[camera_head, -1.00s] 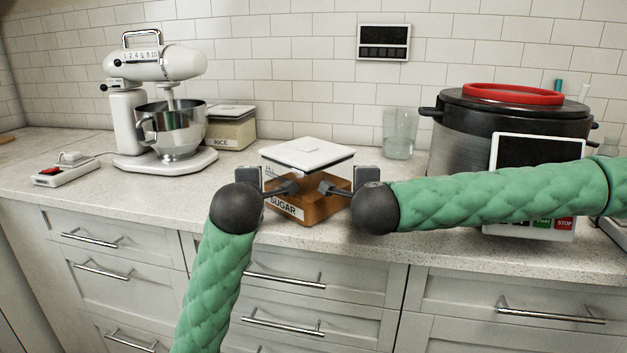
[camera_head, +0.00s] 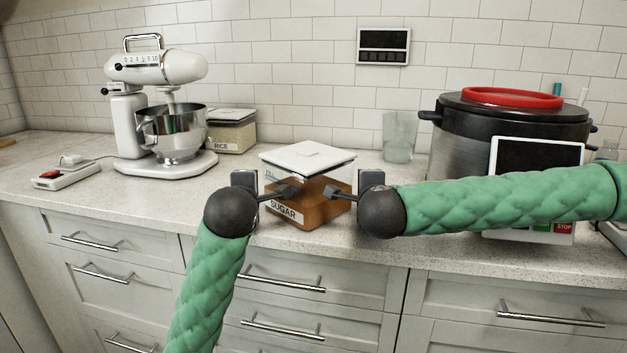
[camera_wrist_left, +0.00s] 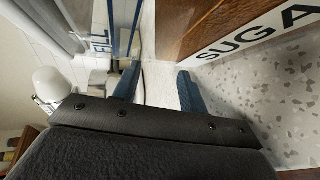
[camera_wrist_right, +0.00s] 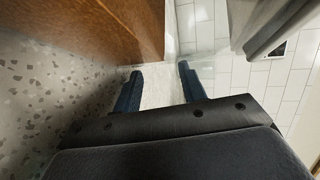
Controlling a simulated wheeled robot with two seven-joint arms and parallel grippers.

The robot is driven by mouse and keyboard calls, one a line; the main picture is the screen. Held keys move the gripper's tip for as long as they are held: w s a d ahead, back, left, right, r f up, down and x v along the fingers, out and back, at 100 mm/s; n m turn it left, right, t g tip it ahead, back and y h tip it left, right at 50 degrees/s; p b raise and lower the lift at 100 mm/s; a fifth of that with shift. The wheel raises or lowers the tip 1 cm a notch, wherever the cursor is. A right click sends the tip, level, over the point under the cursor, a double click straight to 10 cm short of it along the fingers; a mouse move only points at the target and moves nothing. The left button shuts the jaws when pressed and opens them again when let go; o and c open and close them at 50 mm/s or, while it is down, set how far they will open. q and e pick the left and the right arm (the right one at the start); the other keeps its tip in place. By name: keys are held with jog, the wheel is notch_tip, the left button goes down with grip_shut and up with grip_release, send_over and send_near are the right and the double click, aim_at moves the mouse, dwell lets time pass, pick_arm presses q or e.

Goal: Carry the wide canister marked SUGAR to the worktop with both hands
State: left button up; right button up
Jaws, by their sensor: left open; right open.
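The SUGAR canister (camera_head: 322,208) stands upright on the worktop (camera_head: 215,205) near its front edge. It is square and clear-walled with brown contents, a white lid and a SUGAR label. The label shows large in the left wrist view (camera_wrist_left: 262,35), and the brown side fills the upper left of the right wrist view (camera_wrist_right: 95,30). My left gripper (camera_head: 290,190) is at its left side, open and empty. My right gripper (camera_head: 332,190) is at its right side, open and empty. Whether either fingertip touches the canister, I cannot tell.
A stand mixer (camera_head: 160,110) and a RICE canister (camera_head: 232,132) stand behind to the left. A glass (camera_head: 399,137) stands behind to the right. A large cooker (camera_head: 515,120) with a red ring and a screen stands on the right.

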jog(key=v, duration=1.2)
jog(key=shift+d, duration=0.1)
pick_arm(q)
jog(key=v, duration=1.2)
